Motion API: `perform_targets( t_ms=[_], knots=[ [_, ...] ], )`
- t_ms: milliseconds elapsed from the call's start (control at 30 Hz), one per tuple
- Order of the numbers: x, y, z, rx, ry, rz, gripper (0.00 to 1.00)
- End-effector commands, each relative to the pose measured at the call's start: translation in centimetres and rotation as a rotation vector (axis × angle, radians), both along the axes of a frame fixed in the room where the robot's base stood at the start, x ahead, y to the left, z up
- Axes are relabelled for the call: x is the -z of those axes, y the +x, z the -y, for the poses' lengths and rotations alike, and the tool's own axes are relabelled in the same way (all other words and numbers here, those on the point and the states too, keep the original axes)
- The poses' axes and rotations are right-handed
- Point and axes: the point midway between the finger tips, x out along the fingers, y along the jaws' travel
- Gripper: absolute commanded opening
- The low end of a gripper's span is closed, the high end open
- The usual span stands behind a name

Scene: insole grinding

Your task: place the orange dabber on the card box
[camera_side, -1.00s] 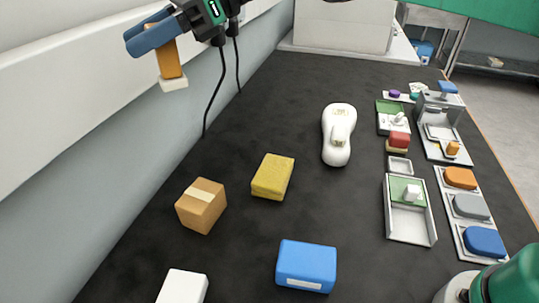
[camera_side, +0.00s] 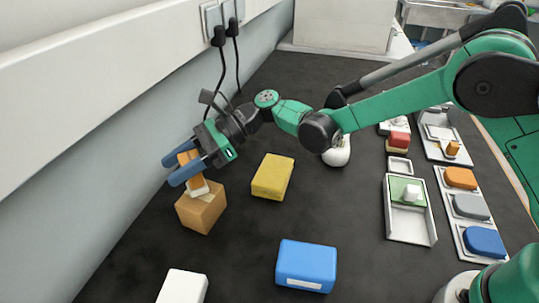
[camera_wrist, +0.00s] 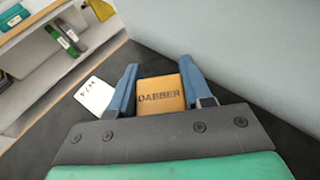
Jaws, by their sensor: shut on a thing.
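The orange dabber (camera_side: 186,158) has an orange handle and a pale pad at its lower end. My gripper (camera_side: 184,168) is shut on the handle, with a blue finger on each side. The card box (camera_side: 199,214) is a brown cube with a pale tape strip, on the dark bench top. The dabber's pad is right at the box's top face; I cannot tell whether it touches. In the wrist view the dabber (camera_wrist: 160,95) shows its word "DABBER" between the blue fingers. The card box is hidden there.
A yellow block (camera_side: 273,177) stands right of the card box. A blue box (camera_side: 306,266) and a white box (camera_side: 183,287) are nearer the front. Trays with pads (camera_side: 410,232) line the right side. The wall is close on the left.

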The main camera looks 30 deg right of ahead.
Motion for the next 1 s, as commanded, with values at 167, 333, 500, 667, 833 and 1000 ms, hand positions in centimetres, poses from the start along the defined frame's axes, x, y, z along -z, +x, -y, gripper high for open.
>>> perform_targets(
  t_ms=[167, 333, 500, 667, 833, 1000],
  knots=[
    [0.98, -0.02, 0.01, 0.0, 0.0, 0.0, 0.0],
    [0.95, -0.02, 0.0, 0.0, 0.0, 0.0, 0.0],
    [1.23, -0.02, 0.01, 0.0, 0.0, 0.0, 0.55],
    [1.21, -0.02, 0.01, 0.0, 0.0, 0.0, 0.75],
    [1.2, -0.01, 0.0, 0.0, 0.0, 0.0, 0.75],
    [0.65, 0.03, 0.64, 0.001, 0.0, -0.001, 0.75]
  ],
)
